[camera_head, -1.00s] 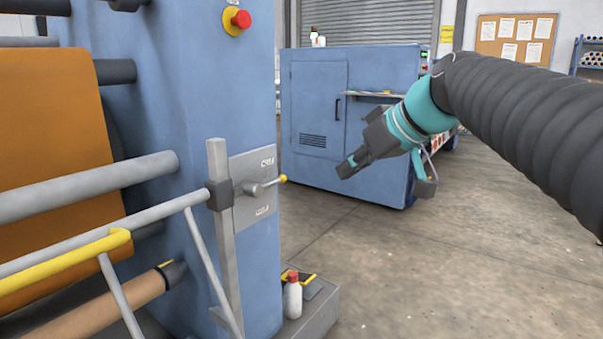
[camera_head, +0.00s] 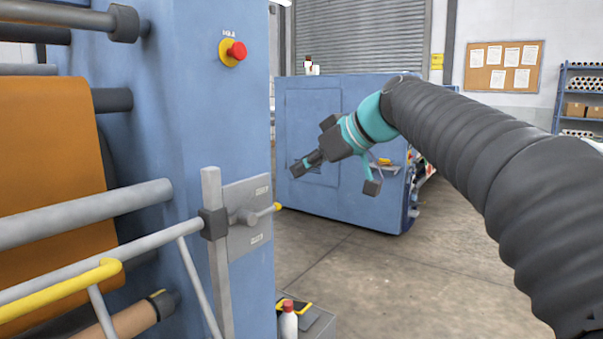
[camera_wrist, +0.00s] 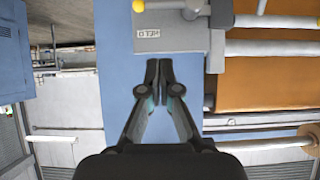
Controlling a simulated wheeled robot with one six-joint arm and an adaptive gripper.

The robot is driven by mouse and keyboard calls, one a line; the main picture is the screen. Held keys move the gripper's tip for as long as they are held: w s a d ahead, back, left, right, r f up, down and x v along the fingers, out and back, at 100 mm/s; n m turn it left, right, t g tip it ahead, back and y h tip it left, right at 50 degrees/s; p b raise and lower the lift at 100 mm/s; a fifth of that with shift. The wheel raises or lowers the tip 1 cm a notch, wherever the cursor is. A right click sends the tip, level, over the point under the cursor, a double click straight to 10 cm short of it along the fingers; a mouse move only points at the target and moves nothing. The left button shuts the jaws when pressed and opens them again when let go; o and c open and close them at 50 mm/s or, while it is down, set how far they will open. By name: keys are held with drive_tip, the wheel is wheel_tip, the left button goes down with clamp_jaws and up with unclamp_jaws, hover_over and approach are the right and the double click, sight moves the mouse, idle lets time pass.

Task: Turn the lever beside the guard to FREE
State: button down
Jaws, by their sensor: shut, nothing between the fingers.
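The lever (camera_head: 262,212) is a short grey handle with a yellow tip on a grey plate (camera_head: 249,238) fixed to the blue machine's side.
A red stop button (camera_head: 236,50) on a yellow base sits above the plate. A white bottle with a red cap (camera_head: 288,320) stands below the lever. A blue cabinet (camera_head: 310,105) is behind my gripper. The floor (camera_head: 400,290) at right is clear.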

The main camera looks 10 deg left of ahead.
hover_over(257, 214)
drive_tip(key=w+d, duration=0.2)
drive_tip(key=d, duration=0.2)
wheel_tip(257, 214, down, 4)
drive_tip(key=f, duration=0.1)
drive_tip(key=shift+w+a+f, duration=0.15)
drive_tip(key=shift+a+f, duration=0.05)
drive_tip(key=shift+f, duration=0.6)
drive_tip(key=shift+w+a+f, duration=0.1)
drive_tip(key=shift+a+f, duration=0.1)
drive_tip(key=shift+f, duration=0.55)
drive_tip(key=shift+w+d+f, duration=0.1)
drive_tip(key=shift+f, duration=0.05)
